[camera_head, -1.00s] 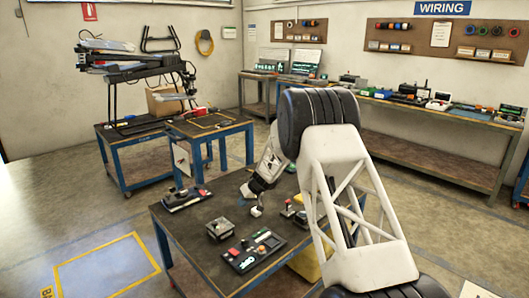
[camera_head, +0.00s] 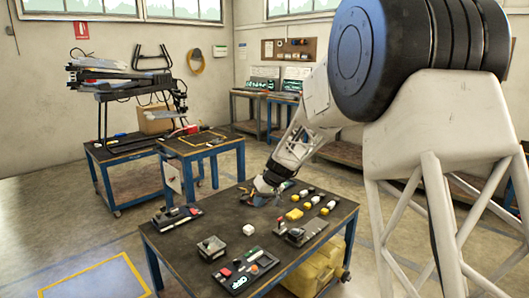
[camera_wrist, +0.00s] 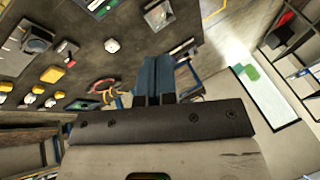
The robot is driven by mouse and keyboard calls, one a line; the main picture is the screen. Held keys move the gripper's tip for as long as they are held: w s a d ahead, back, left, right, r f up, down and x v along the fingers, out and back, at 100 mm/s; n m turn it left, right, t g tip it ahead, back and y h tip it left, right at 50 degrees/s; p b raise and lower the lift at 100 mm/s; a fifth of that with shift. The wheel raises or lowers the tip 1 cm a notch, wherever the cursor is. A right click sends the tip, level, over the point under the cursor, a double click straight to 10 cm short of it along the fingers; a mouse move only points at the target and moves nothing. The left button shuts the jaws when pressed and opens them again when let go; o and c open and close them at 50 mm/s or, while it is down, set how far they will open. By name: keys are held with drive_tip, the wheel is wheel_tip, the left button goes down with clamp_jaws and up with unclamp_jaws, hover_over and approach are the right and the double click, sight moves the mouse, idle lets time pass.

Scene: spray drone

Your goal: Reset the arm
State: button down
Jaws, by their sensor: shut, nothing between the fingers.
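My gripper (camera_head: 264,190) is over the far part of the dark-topped worktable (camera_head: 215,225), with my arm reaching down to it from the upper right. In the wrist view its dark blue fingers (camera_wrist: 158,78) are together with nothing held. Its exact height above the table is hard to tell. A coil with red and yellow strands (camera_wrist: 105,87) shows just left of the fingers in the wrist view.
Yellow bins (camera_head: 315,268) sit beneath. A blue-legged table (camera_head: 203,143) stands behind. Floor at left is clear.

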drive_tip(key=s+d+r+m+h, duration=0.1)
drive_tip(key=s+d+r, duration=0.3)
drive_tip(key=s, duration=0.4)
drive_tip(key=s+d+r+m+h, duration=0.1)
drive_tip(key=s+d+r, duration=0.3)
drive_tip(key=s, duration=0.5)
drive_tip(key=s+d+r+m+h, duration=0.1)
drive_tip(key=s+d+r, duration=0.3)
drive_tip(key=s, duration=0.4)
drive_tip(key=s+d+f+m+h, duration=0.1)
drive_tip(key=s+d, duration=0.3)
drive_tip(key=s, duration=0.9)
drive_tip(key=s+d+f+m+t+h, duration=0.1)
drive_tip(key=s+d, duration=0.3)
drive_tip(key=s, duration=1)
drive_tip(key=shift+d+f+m+h, duration=0.2)
drive_tip(key=shift+m+h, duration=0.1)
drive_tip(key=shift+m, duration=0.2)
